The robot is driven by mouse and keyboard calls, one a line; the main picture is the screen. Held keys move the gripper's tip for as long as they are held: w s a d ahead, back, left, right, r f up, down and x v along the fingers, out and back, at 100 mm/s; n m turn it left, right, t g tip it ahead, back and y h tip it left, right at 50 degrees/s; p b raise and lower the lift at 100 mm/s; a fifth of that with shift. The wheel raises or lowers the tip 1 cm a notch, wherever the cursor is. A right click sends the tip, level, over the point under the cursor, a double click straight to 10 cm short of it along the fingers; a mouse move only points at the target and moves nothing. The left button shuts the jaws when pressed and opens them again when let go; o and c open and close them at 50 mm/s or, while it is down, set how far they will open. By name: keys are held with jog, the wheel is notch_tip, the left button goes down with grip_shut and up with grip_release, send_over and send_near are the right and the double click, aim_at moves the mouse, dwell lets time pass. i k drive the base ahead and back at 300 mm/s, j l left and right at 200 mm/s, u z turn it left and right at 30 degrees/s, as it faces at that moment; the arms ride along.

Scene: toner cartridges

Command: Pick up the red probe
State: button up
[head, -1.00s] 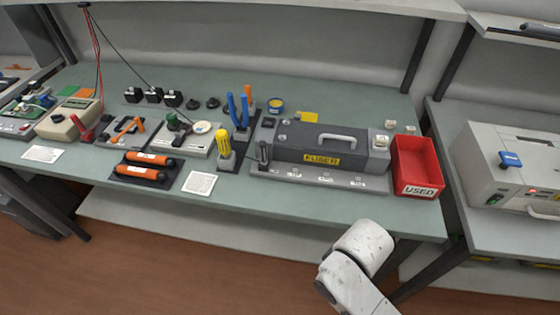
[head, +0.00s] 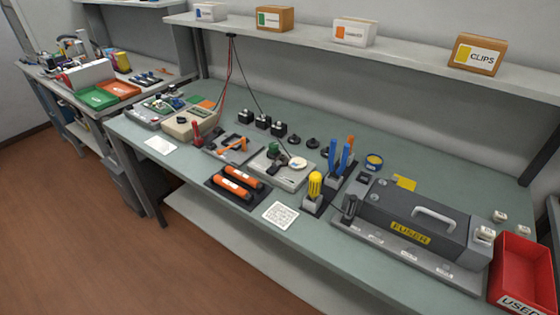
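The red probe (head: 196,133) stands roughly upright, leaning a little, on the left half of the bench. It is beside the front right corner of a beige meter box (head: 188,121), with a grey tray holding an orange-handled tool to its right. A red lead hangs from the shelf down to this area; I cannot tell where it joins. My gripper is not in view, so its state and any load are hidden.
A grey fuser unit (head: 418,220) and a red USED bin (head: 525,272) fill the right. Hanging leads cross above the bench. A white card (head: 160,145) lies on bare bench left of the probe; the floor in front is open.

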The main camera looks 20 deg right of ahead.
aim_at(195, 131)
jog(key=i+j+u, duration=0.1)
jog(key=i+j, duration=0.15)
jog(key=i, duration=0.25)
jog(key=i+j+u, duration=0.15)
jog(key=i, duration=0.35)
jog(key=j, duration=0.1)
